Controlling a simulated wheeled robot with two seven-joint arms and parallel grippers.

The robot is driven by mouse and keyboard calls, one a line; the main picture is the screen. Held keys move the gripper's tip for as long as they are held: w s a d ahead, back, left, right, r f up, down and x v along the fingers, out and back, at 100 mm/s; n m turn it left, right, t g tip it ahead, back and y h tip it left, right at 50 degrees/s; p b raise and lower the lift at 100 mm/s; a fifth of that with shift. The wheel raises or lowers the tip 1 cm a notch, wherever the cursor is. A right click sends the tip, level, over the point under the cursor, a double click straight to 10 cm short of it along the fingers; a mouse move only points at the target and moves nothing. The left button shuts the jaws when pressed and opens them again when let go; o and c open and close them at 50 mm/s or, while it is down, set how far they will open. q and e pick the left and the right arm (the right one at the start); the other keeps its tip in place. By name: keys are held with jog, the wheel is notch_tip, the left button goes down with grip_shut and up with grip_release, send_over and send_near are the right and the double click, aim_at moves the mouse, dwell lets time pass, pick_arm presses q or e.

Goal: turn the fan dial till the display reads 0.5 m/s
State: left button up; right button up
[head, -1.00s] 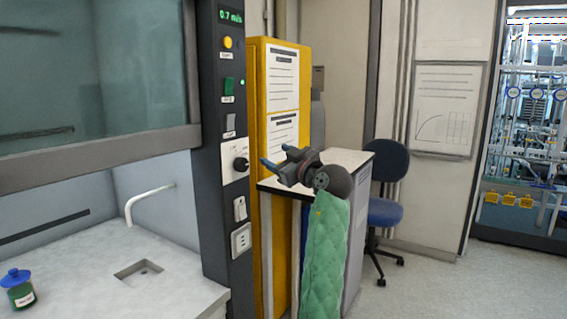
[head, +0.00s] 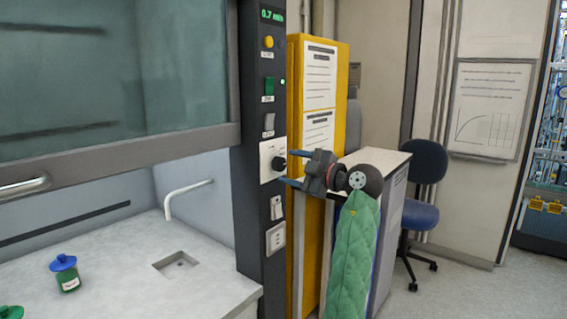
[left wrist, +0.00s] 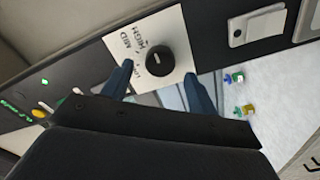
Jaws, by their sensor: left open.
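The fan dial (head: 279,163) is a black knob on a white plate, on the dark control column of the fume hood. It also shows in the left wrist view (left wrist: 154,60), beside printed words including MID and HIGH. The display (head: 272,15) at the top of the column reads 0.7 m/s in green. My left gripper (head: 285,170) is open at the dial's plate. In the left wrist view its two blue fingers (left wrist: 158,82) are apart, one on each side just short of the dial, and nothing is between them. My right gripper is not in view.
The column also carries a yellow button (head: 268,42), a green switch (head: 268,86), a grey switch (head: 269,122) and sockets (head: 276,239). A yellow cabinet (head: 308,240) and a small table (head: 378,158) stand close at the right. A blue-capped jar (head: 66,274) stands on the hood's worktop.

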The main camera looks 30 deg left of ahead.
aim_at(282, 165)
pick_arm(q)
jog(key=shift+w+a+p, duration=0.15)
jog(key=shift+a+p, duration=0.2)
jog(key=shift+a, duration=1.4)
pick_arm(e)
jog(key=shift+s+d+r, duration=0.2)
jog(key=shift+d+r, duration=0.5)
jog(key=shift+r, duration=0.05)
